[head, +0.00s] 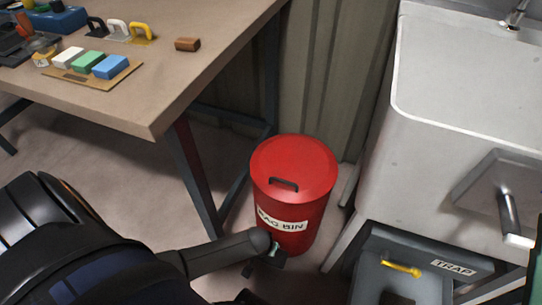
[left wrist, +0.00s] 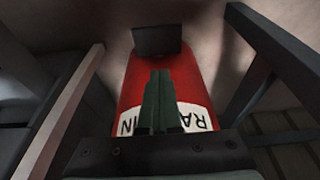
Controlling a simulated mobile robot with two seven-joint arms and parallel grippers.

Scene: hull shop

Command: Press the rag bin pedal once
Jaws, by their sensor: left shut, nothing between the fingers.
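The red rag bin (head: 318,200) stands on the floor, its round lid (head: 300,158) with a dark handle lying closed. The dark pedal (head: 281,262) sticks out low at the bin's front. In the left wrist view the bin (left wrist: 188,75) appears upside down, with the flat dark pedal (left wrist: 157,40) beyond my fingertips. My left gripper (head: 275,248) is shut and empty, close to the pedal at the bin's front; it also shows in the left wrist view (left wrist: 160,73). I cannot tell whether it touches the pedal. My right gripper is not in view.
A workbench (head: 150,105) with sanding blocks and tools stands left of the bin, its dark leg (head: 192,170) close by. A pale sink (head: 440,130) is at right, above a grey trap box (head: 440,262) with a yellow handle. A ribbed wall is behind.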

